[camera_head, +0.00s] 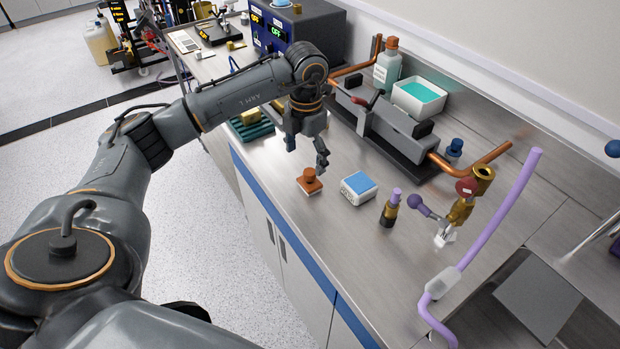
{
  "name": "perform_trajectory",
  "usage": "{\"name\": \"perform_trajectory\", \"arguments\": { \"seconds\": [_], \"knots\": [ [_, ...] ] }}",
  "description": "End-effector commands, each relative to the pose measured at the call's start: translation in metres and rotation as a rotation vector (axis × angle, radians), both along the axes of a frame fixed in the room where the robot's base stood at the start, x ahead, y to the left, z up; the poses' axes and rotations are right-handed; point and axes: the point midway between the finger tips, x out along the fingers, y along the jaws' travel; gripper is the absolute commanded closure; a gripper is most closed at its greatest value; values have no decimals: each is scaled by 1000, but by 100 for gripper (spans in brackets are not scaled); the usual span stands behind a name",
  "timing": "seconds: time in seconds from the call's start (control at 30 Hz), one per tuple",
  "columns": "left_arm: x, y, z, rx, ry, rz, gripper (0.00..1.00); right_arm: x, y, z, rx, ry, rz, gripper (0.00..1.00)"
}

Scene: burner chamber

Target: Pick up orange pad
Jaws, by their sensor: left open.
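My right gripper is not in view.
A white box with a blue top (358,187) stands just right of the pad, then a purple-tipped brass fitting (390,208). A grey burner block with copper pipe (395,130) lies behind. A green ribbed tray (250,130) is to the left. Bare bench lies in front.

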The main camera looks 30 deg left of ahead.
Motion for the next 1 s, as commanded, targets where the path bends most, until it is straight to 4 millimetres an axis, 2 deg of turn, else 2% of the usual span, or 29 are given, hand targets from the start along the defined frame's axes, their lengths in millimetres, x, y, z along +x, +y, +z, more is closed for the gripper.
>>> {"name": "perform_trajectory", "arguments": {
  "seconds": [0.1, 0.3, 0.43, 0.6, 0.87, 1.0],
  "knots": [
    [0, -1, -13, -2, 1, -1, 17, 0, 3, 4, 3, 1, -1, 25],
    [1, -4, -26, -4, 2, -2, 17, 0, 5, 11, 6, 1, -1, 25],
    [4, -9, -45, -4, 5, -2, 17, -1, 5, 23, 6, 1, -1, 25],
    [5, -8, -66, -3, 2, -1, 17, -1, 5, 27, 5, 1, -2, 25],
    [6, -8, -71, -2, -1, -2, 17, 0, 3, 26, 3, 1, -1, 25],
    [6, -8, -70, -2, -1, -2, 44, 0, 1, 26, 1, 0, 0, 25]
  ]
}}
